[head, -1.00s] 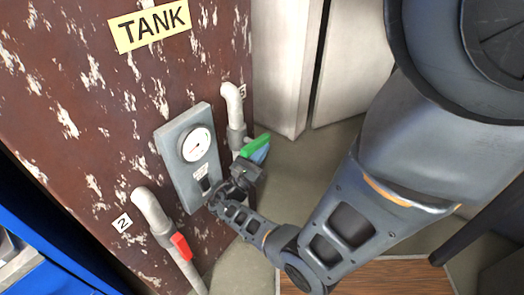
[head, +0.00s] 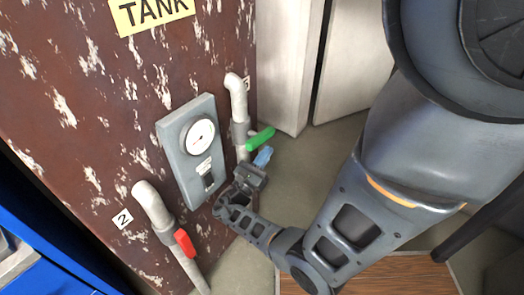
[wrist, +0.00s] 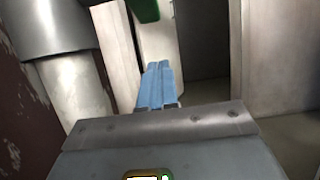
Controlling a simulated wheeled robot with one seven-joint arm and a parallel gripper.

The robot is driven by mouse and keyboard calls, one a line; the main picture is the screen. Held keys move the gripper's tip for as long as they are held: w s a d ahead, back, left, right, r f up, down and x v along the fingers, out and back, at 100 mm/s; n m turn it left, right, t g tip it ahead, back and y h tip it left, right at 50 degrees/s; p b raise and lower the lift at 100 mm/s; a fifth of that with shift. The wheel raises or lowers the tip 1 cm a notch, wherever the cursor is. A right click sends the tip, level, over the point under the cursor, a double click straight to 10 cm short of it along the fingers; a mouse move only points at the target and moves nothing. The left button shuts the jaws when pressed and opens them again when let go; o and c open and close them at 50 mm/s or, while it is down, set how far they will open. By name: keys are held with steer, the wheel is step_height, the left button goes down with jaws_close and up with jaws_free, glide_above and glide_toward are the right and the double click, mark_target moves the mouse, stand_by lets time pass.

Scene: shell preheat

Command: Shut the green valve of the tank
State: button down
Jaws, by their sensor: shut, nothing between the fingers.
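The green valve handle (head: 260,139) is on the right-hand pale pipe (head: 238,100) of the rusty brown tank (head: 85,110). It sticks out to the right, crosswise to the pipe. My gripper (head: 263,156), with blue fingers, is just below the green handle, with a small gap visible between them. In the wrist view the blue fingers (wrist: 158,85) are together with nothing between them. The end of the green handle (wrist: 146,9) shows at the top edge, beyond the fingertips. The rest of the handle is out of that view.
A grey panel with a gauge (head: 199,134) and a black switch is left of my gripper. A red valve handle (head: 185,243) is on the pipe marked 2 at lower left. Pale cabinets (head: 285,65) stand behind. Floor right of the green handle is clear.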

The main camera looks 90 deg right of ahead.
steer(key=w+a+f+b, duration=0.2)
steer(key=a+f+b, duration=0.1)
steer(key=f, duration=0.6)
steer(key=shift+w+a, duration=0.35)
steer(key=shift+a, duration=0.1)
